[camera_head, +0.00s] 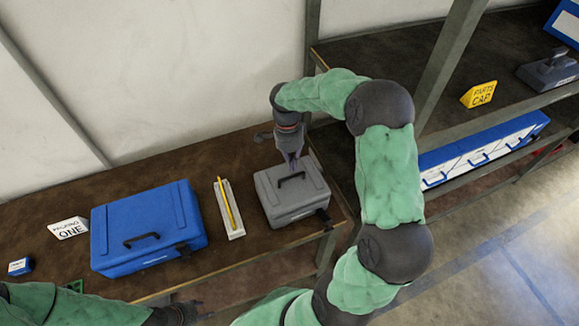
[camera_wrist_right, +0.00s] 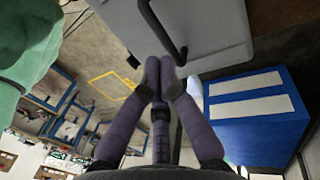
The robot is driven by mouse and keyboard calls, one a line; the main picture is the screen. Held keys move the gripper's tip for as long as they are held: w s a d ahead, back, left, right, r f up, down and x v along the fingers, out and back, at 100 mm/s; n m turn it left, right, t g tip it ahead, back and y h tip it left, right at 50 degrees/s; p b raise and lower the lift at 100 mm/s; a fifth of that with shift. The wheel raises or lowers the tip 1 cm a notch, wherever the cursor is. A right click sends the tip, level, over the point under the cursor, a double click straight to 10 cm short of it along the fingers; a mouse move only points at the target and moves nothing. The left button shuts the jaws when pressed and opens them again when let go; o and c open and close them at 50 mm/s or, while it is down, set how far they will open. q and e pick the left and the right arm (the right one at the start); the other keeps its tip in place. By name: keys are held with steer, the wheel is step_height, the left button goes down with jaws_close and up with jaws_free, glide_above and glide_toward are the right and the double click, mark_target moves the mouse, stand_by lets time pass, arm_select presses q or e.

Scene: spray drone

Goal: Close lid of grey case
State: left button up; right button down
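The grey case (camera_head: 281,207) sits near the right end of the brown table, its lid looking down flat, with a dark handle (camera_head: 291,177) on top. My right gripper (camera_head: 292,164) is over the case's far side, just behind the handle. In the right wrist view, the gripper's fingertips (camera_wrist_right: 159,66) are together with nothing seen between them, beside the grey lid (camera_wrist_right: 212,32) and its handle. Whether they touch the lid is unclear. My left gripper (camera_head: 190,312) is low at the table's front edge, away from the case; its fingers are too unclear to read.
A white tray with a yellow pencil (camera_head: 230,205) lies just left of the grey case. A large blue case (camera_head: 148,222) stands further left, with a white sign (camera_head: 69,228). Right of the table is a shelf with blue drawers (camera_head: 484,150) and a yellow sign (camera_head: 479,95).

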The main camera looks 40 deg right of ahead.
arm_select(q)
steer(key=shift+d+p+v, duration=0.2)
steer(key=shift+p+v, duration=0.3)
steer(key=shift+v, duration=0.4)
arm_select(e)
steer(key=v, duration=1)
steer(key=shift+r, duration=0.35)
